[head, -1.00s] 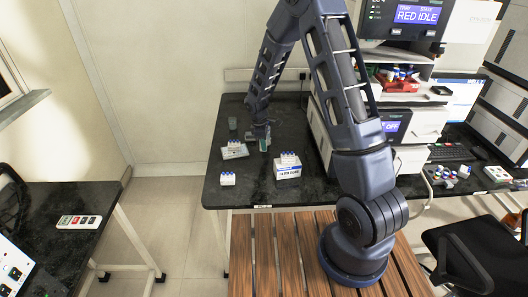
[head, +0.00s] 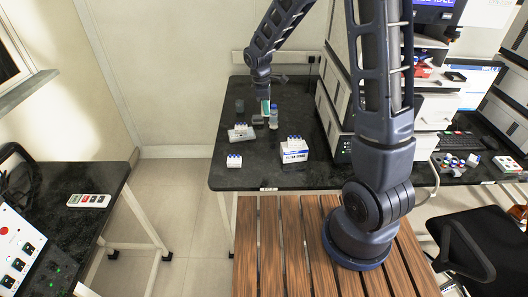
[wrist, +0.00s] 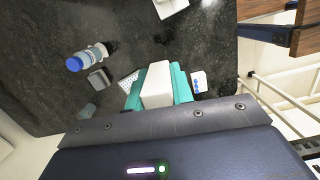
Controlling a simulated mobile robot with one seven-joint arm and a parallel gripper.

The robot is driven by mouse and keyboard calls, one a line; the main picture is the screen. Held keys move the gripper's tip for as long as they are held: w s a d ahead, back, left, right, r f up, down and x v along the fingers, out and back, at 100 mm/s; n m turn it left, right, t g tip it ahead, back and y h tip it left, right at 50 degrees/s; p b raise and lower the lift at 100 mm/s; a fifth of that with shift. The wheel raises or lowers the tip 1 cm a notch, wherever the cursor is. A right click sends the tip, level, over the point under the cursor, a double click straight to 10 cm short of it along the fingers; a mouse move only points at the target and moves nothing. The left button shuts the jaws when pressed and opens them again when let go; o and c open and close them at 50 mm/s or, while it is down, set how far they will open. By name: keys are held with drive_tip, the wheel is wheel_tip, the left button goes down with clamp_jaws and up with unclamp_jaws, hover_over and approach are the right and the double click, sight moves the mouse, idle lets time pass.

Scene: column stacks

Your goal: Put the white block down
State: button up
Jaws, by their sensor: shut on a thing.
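My gripper (head: 265,107) is over the far left part of the dark bench, its teal fingers pointing down. In the wrist view the teal fingers (wrist: 158,88) are shut on the white block (wrist: 156,85), one on each side. The block appears above the bench top; its exact height cannot be told. In the head view I cannot make out the block clearly. A blue-capped bottle (head: 273,117) stands just right of the fingers; it also shows in the wrist view (wrist: 84,61).
A dark grey block (wrist: 99,79) is beside the bottle. Bare bench lies between rack and box.

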drive_tip(key=s+a, duration=0.2)
drive_tip(key=s, duration=0.6)
drive_tip(key=shift+n, duration=0.4)
drive_tip(key=f, duration=2)
drive_tip(key=shift+d, duration=0.2)
drive_tip(key=shift+f, duration=0.1)
drive_tip(key=o, duration=1)
drive_tip(key=shift+c, duration=0.2)
